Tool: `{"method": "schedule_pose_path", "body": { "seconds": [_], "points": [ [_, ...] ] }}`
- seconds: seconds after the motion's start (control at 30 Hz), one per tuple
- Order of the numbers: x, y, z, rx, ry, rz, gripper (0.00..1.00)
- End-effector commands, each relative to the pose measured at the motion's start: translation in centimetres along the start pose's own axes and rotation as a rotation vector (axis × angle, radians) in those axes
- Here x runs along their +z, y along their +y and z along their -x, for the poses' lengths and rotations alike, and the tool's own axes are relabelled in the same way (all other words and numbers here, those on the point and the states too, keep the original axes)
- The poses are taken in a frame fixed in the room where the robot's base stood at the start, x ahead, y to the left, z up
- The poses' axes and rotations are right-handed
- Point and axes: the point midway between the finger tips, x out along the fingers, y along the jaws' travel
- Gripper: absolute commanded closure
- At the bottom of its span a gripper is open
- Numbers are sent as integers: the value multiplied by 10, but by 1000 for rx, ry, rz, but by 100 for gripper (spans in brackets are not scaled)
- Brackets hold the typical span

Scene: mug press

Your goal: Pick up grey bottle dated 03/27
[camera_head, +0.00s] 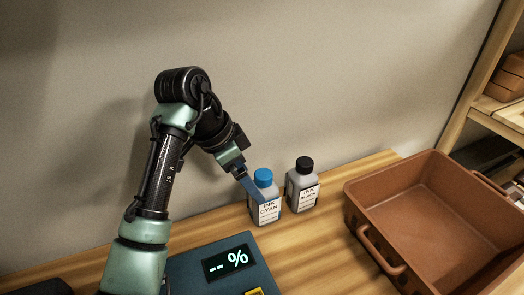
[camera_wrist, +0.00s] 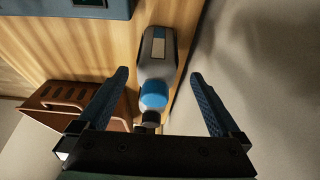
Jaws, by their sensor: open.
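Two grey bottles stand upright side by side on the wooden bench. The cyan ink bottle (camera_head: 264,211) has a blue cap and a white label reading INK CYAN. The black ink bottle (camera_head: 301,194), to its right, has a black cap and a label reading INK BLACK. I cannot read a date on either label. My gripper (camera_head: 255,190) is open at the cyan bottle. In the wrist view, the cyan bottle (camera_wrist: 158,48) lies between the spread fingers of my gripper (camera_wrist: 160,75), with gaps at both sides. Only the black bottle's cap (camera_wrist: 151,118) shows clearly beyond it.
A brown crate (camera_head: 364,238) with a handle stands right of the bottles. A blue device (camera_head: 195,270) with a display reading "-- %" and a yellow part sits in front. The wall is close behind the bottles. A wooden shelf (camera_head: 497,113) stands at the far right.

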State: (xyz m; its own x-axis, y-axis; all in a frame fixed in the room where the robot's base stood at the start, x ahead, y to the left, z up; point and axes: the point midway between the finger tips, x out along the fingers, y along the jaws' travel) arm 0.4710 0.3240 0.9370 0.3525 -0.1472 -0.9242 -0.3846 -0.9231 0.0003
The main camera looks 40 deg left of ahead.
Motion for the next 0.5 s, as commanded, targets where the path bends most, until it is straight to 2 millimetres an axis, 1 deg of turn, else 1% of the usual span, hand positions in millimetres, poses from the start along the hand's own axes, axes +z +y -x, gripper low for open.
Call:
{"method": "schedule_pose_path", "body": {
  "seconds": [0.03, 0.1, 0.33, 0.5],
  "points": [
    [1, 0, -10, 2, -2, 2, 0],
    [1, 0, -19, 0, -2, 2, 0],
    [0, 1, -36, -1, -1, 1, 0],
    [-2, 5, -61, 0, -2, 0, 0]
  ]
}}
